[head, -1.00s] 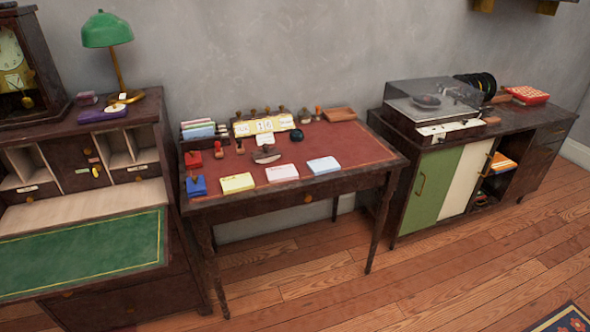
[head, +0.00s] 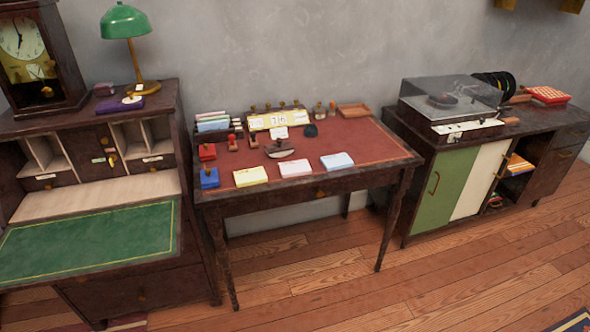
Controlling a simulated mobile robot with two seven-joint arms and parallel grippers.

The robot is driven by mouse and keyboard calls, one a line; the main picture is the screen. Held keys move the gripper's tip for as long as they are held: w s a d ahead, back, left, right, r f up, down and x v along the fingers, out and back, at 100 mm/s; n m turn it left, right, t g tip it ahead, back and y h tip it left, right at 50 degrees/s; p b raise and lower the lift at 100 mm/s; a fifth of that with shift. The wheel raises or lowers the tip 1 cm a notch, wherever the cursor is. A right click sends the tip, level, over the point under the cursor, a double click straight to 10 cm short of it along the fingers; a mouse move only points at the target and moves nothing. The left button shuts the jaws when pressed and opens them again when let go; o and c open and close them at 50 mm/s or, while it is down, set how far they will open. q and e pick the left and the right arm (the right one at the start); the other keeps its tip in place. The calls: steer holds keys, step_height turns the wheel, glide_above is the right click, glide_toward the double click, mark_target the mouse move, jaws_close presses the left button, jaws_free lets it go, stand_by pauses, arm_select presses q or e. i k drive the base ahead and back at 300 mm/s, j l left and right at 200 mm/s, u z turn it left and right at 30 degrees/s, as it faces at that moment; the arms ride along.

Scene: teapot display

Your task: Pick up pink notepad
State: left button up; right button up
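The pink notepad (head: 296,168) lies flat near the front edge of the small desk (head: 392,151) with the red top. It sits between a yellow notepad (head: 250,176) on its left and a light blue notepad (head: 337,161) on its right, with small gaps between them. Neither of my grippers shows in the head view.
A blue box (head: 209,178) and a red box (head: 207,152) are at the desk's left side. A rocker blotter (head: 280,152) is behind the pink notepad. A bureau (head: 95,235) stands left and a record player cabinet (head: 440,200) right. The floor in front is clear.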

mark_target(297, 168)
steer(key=i+l+z, duration=0.3)
steer(key=i, duration=0.2)
steer(key=i+z, duration=0.25)
steer(key=i, duration=0.3)
steer(key=i+l, duration=0.1)
steer(key=i, duration=0.35)
